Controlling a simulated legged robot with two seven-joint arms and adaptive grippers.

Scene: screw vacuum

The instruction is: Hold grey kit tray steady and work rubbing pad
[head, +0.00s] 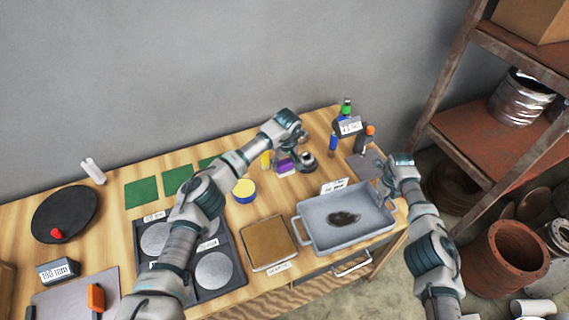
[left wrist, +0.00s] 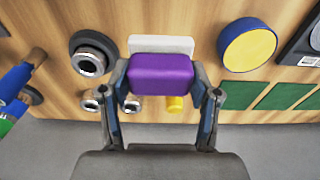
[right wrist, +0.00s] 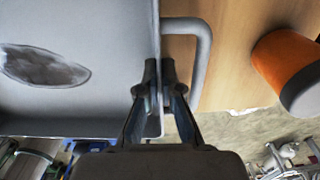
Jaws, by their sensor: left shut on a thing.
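The grey kit tray (head: 311,236) stands on the wooden bench at the right, with a dark oval patch (head: 343,218) on its floor. It also shows in the right wrist view (right wrist: 60,118). The rubbing pad has a purple body (head: 285,167) and a white face; it shows close up in the left wrist view (left wrist: 161,74). My left gripper (head: 291,154) is shut on its purple body, left of and behind the tray. My right gripper (right wrist: 158,85) straddles the tray's right wall beside the loop handle (right wrist: 205,50) and looks shut on it.
A brown-topped square block (head: 268,243) lies left of the tray. A yellow-topped blue tin (head: 244,191), bottles (head: 347,107) and dark ring fittings (head: 308,159) stand near the pad. An orange-capped container (right wrist: 283,62) is near the right gripper. A shelf (head: 487,120) stands right.

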